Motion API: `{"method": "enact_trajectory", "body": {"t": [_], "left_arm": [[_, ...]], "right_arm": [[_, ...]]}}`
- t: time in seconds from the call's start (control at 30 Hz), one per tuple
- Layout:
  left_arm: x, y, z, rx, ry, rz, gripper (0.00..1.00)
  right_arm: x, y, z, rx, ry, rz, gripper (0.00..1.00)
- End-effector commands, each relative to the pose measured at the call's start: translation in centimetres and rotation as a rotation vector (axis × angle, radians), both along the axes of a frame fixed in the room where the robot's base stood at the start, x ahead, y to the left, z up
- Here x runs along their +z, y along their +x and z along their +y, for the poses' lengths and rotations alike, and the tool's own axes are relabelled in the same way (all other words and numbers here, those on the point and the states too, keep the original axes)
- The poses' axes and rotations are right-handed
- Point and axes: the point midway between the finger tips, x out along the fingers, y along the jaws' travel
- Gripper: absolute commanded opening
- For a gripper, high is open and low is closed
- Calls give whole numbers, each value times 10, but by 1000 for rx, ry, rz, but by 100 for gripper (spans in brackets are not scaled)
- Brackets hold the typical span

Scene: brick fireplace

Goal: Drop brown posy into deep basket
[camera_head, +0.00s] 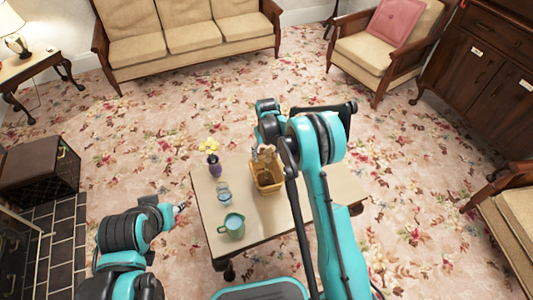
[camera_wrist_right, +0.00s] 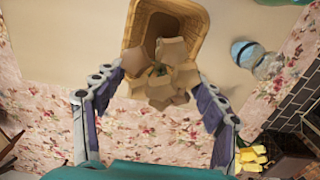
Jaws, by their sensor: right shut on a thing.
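The brown posy (camera_wrist_right: 168,78), a bunch of tan, blocky petals with a dark green centre, is held between the two fingers of my right gripper (camera_wrist_right: 155,84). In the head view the posy (camera_head: 265,154) shows at the far side of the basket, partly hidden by my right arm. The deep basket (camera_head: 267,187) is a tan wicker box standing on the table. In the wrist view its rim (camera_wrist_right: 201,22) surrounds a dark opening, and the posy overlaps its near edge. I cannot tell the exact height gap. My left gripper (camera_head: 180,208) is left of the table, its fingers too small to read.
On the table (camera_head: 275,222) stand a teal mug (camera_head: 233,226), a clear bluish bottle (camera_head: 224,194) and a purple vase with yellow flowers (camera_head: 213,158), all left of the basket. The tabletop right of the basket is partly hidden by my right arm.

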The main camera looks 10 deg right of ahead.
Motion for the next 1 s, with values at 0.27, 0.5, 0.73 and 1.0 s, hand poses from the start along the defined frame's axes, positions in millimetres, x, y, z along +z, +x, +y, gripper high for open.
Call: {"method": "enact_trajectory", "body": {"t": [0.27, 0.5, 0.73, 1.0], "left_arm": [[0, 0, 0, 0, 0, 0, 40], [2, 0, 0, 0, 0, 0, 40], [20, 0, 0, 0, 0, 0, 40], [40, 0, 0, 0, 0, 0, 40]], "right_arm": [[0, 0, 0, 0, 0, 0, 91], [2, 0, 0, 0, 0, 0, 91], [32, 0, 0, 0, 0, 0, 91], [95, 0, 0, 0, 0, 0, 91]]}}
